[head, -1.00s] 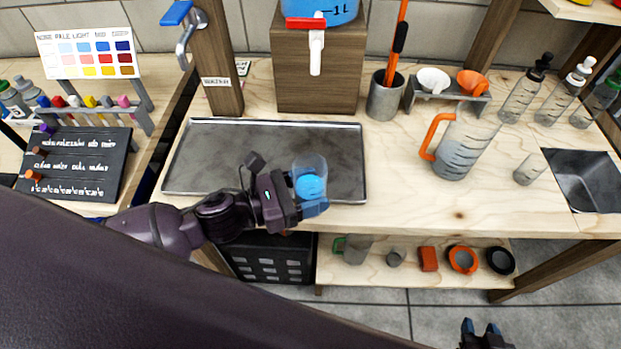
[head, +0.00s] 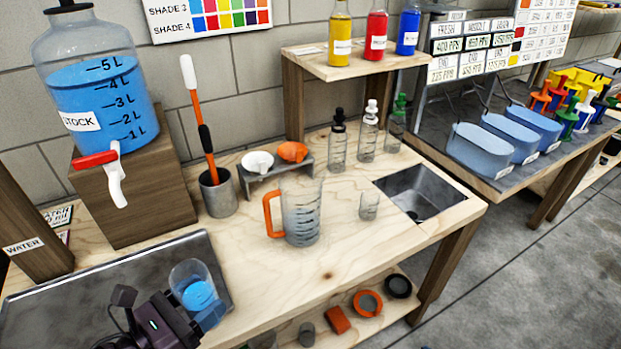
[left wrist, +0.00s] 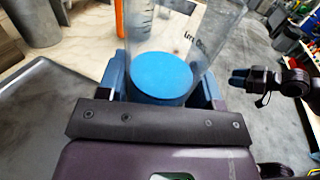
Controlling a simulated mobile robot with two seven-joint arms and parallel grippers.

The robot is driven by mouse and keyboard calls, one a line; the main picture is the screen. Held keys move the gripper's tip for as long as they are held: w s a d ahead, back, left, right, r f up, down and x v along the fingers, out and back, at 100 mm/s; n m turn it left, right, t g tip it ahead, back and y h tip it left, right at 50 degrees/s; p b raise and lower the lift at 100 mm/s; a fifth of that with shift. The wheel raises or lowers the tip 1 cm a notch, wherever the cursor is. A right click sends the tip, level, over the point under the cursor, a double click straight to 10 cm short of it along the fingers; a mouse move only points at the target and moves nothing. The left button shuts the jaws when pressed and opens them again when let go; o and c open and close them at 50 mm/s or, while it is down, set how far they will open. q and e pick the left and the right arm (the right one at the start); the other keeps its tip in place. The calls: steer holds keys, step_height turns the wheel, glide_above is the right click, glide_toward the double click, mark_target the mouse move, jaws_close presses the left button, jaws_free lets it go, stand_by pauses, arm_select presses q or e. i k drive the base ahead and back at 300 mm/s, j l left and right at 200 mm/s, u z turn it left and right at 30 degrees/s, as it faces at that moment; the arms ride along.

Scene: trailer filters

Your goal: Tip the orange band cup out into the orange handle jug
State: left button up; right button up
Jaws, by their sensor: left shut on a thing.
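A clear cup (head: 190,273) with blue liquid is held by my left gripper (head: 207,312) over the right end of the metal tray. In the left wrist view the cup (left wrist: 196,40) stands between the blue fingers of my left gripper (left wrist: 165,92); blue liquid fills its lower part. I see no orange band on it; the fingers hide part of its wall. The jug (head: 302,215) with an orange handle stands upright on the bench, right of and beyond the cup, and looks empty. My right gripper (left wrist: 240,79) shows in the left wrist view; its opening is unclear.
A metal tray (head: 60,310) lies under my left gripper. A small clear beaker (head: 369,206) stands right of the jug, before a sink (head: 420,192). A funnel rack (head: 275,177), squeeze bottles (head: 338,145) and a grey pot (head: 218,195) stand behind. Bare bench lies before the jug.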

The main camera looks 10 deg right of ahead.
mark_target(300, 191)
steer(key=l, duration=0.45)
steer(key=i+l, duration=0.15)
steer(key=l, duration=0.75)
steer(key=i, duration=0.05)
